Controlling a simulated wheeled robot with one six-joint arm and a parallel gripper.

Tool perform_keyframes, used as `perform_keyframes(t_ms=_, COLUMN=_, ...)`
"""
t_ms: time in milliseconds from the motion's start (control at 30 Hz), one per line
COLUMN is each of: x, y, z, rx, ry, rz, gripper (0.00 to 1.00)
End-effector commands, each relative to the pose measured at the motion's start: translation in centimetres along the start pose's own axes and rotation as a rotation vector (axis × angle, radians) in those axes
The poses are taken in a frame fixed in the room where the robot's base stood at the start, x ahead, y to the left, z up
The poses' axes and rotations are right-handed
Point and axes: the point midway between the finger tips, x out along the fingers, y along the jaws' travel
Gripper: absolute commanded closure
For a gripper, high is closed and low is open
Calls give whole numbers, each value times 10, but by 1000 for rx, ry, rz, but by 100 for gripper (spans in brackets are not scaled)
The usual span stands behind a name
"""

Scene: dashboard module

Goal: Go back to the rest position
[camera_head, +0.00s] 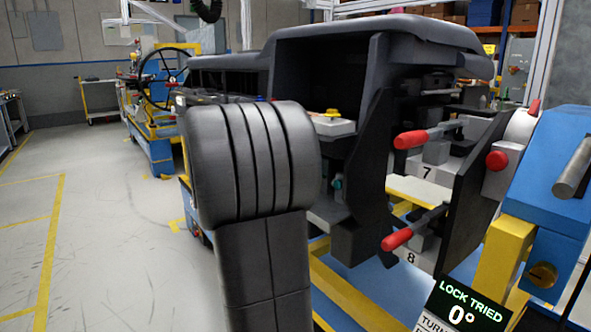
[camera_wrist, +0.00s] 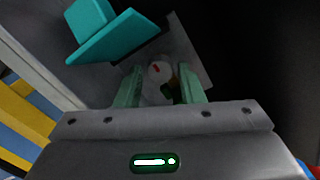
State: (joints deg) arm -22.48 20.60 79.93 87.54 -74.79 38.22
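In the wrist view my gripper (camera_wrist: 160,80) has its two pale green fingers apart. A whitish rounded part (camera_wrist: 158,72) with a small red mark shows between and beyond them; I cannot tell whether a finger touches it. In the head view the dark dashboard module (camera_head: 390,40) sits on its fixture. My dark grey arm link (camera_head: 262,165) stands large in front of the module's left part. My gripper does not show in the head view.
Red-handled clamps (camera_head: 418,138) and (camera_head: 402,238), by labels 7 and 8, stick out toward me. Teal pieces (camera_wrist: 105,35) lie close to my left finger. The floor (camera_head: 110,230) at left is clear.

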Motion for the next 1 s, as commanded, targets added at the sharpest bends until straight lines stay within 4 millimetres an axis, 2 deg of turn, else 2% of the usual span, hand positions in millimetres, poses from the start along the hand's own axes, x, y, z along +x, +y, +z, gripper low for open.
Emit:
perform_keyframes(t_ms=167, x=-22, y=-2, z=2, rx=0, ry=-3, rz=2, gripper=65)
perform_keyframes(t_ms=500, x=-85, y=-1, z=2, rx=0, ry=-3, rz=3, gripper=65)
perform_keyframes(t_ms=833, x=-138, y=-1, z=1, rx=1, ry=-2, rz=3, gripper=65)
perform_keyframes(t_ms=1000, x=-108, y=2, z=-2, rx=2, ry=5, rz=-1, gripper=65)
